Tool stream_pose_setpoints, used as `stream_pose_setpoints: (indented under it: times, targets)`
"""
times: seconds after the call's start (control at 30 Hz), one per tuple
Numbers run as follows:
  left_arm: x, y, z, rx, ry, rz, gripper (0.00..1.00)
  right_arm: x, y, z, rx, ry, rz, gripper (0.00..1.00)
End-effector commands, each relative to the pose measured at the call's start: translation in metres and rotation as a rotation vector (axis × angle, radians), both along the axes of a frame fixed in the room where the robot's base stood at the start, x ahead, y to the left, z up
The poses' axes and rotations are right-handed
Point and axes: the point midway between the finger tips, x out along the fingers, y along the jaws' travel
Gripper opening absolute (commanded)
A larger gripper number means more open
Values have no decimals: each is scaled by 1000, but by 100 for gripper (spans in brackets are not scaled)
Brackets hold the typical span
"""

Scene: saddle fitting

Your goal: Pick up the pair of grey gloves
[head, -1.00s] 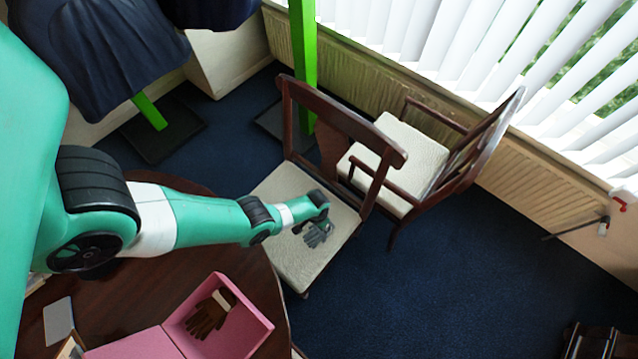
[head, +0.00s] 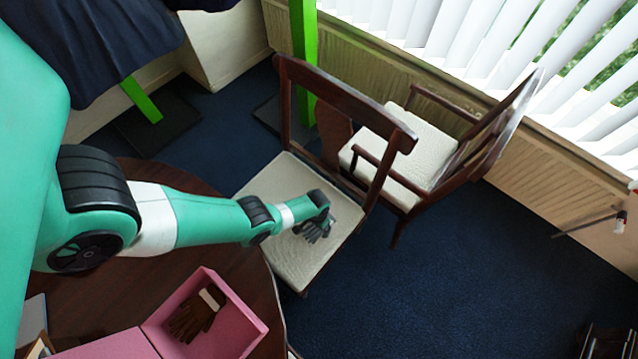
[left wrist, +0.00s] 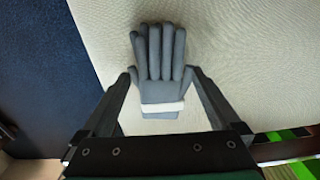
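The pair of grey gloves (head: 316,233) lies on the cream seat of the near wooden chair (head: 287,184). In the left wrist view the gloves (left wrist: 160,65) lie flat with fingers pointing up the picture and a white cuff band at the bottom. My left gripper (head: 324,221) is over the seat at the gloves. In the left wrist view its two fingers (left wrist: 160,74) are apart, one on each side of the gloves. I cannot tell whether the fingers touch them. My right gripper is not in view.
A round dark wooden table (head: 255,278) stands below my left arm. It holds an open pink box (head: 245,322) with brown gloves (head: 195,318) inside. A second chair (head: 425,155) stands by the window.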

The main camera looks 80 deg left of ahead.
Motion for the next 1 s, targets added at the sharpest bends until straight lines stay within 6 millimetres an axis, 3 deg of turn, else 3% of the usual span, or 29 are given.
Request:
stream_pose_setpoints:
  times: [0.07, 0.4, 0.73, 1.0]
  targets:
    - [0, 0, 0, 0, 0, 0, 80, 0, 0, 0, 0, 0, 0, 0]
    - [0, 0, 0, 0, 0, 0, 19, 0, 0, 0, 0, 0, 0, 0]
    - [0, 0, 7, 0, 0, 0, 19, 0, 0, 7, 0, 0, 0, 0]
    - [0, 0, 55, 0, 0, 0, 19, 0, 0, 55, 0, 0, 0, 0]
